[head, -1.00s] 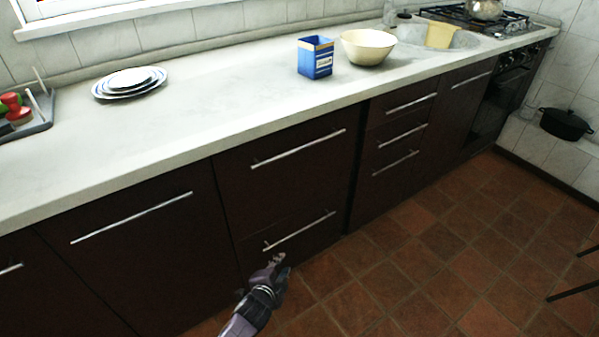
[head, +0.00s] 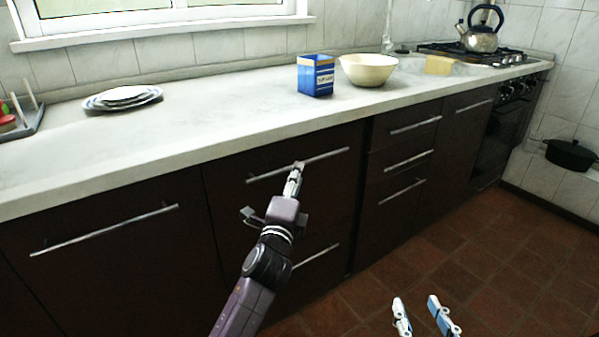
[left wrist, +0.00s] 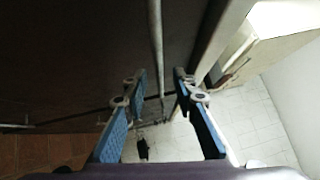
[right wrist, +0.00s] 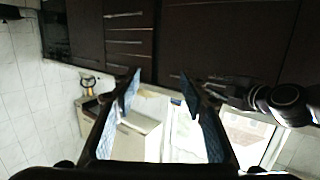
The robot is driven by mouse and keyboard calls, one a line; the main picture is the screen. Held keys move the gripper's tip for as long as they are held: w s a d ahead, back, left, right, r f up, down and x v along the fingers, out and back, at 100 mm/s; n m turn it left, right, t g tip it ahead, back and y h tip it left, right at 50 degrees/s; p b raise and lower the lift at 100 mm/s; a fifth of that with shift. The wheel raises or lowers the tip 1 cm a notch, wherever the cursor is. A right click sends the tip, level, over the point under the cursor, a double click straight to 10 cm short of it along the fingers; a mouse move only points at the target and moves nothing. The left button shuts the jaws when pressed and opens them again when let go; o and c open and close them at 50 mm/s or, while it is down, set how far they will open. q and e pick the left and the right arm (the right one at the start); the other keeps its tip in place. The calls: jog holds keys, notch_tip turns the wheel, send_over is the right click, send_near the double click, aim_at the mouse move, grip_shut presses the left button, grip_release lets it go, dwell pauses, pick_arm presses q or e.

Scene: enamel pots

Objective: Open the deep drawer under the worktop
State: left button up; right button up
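The upper wide drawer (head: 330,192) of the middle unit has a dark brown front right under the white worktop (head: 215,122). It is closed, with a long silver bar handle (head: 330,156). My left gripper (head: 298,168) is at the middle of this handle. In the left wrist view, the bar (left wrist: 157,45) runs between the two spread blue-padded fingers of my left gripper (left wrist: 162,92), which are not closed on it. My arm hides part of the front. My right gripper (head: 424,312) is open and empty, low over the floor, away from the drawer; its spread fingers also show in the right wrist view (right wrist: 160,92).
A lower wide drawer has its own bar handle (head: 318,256). A bank of three small drawers (head: 403,160) stands to the right. Plates (head: 124,98), a blue box (head: 315,76) and a cream bowl (head: 368,70) stand on the worktop. The tiled floor (head: 480,240) in front is clear.

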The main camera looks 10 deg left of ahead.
pick_arm(q)
jog(key=w+b, duration=0.1)
jog(key=w, duration=0.3)
jog(key=shift+w+r, duration=0.1)
jog(key=shift+r, duration=0.1)
pick_arm(e)
jog(key=r+t, duration=0.1)
jog(key=r, duration=0.1)
jog(key=r+t, duration=0.1)
jog(key=r, duration=0.1)
jog(key=a+r+y, duration=0.1)
jog(key=shift+w+r+t, duration=0.25)
jog(key=shift+r+t, duration=0.15)
pick_arm(q)
jog(key=shift+c, duration=0.3)
grip_shut()
